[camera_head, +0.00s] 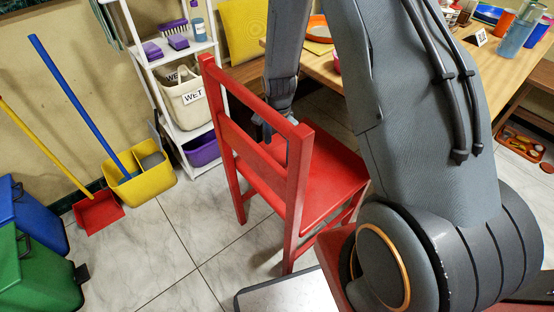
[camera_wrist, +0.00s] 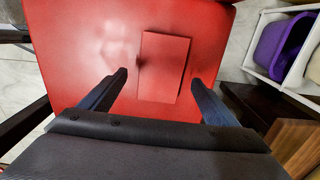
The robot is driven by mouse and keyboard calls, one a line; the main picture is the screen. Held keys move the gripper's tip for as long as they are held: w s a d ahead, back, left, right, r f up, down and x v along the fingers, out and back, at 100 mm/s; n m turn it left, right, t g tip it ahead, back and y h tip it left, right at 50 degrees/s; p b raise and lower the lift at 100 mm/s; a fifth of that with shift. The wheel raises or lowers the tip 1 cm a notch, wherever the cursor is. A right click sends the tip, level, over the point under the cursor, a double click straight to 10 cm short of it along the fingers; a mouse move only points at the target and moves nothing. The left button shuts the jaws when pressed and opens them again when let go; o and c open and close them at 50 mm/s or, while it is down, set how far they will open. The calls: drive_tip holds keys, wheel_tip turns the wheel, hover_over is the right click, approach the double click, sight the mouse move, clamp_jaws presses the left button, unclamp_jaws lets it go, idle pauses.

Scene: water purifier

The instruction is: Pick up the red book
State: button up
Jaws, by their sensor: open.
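The red book (camera_wrist: 164,66) lies flat on the red chair's seat (camera_wrist: 90,50) in the wrist view, close in colour to the seat. My gripper (camera_wrist: 158,78) is open and empty, its two dark fingers on either side of the book's near part in the picture. The fingers appear above the seat; I cannot tell the exact gap. In the head view my gripper (camera_head: 264,130) shows partly behind the back of the red chair (camera_head: 330,180). I cannot make out the book in the head view.
The chair's backrest (camera_head: 257,113) stands close to my gripper. A wooden table (camera_head: 480,75) with cups and plates is behind. A white shelf (camera_head: 150,80) with a bin and a purple tub stands left. Mop bucket, dustpan and bins are at far left. Tiled floor between is clear.

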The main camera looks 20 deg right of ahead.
sight(278, 156)
wheel_tip(278, 156, down, 4)
drive_tip(key=shift+r, duration=0.2)
drive_tip(key=c, duration=1.2)
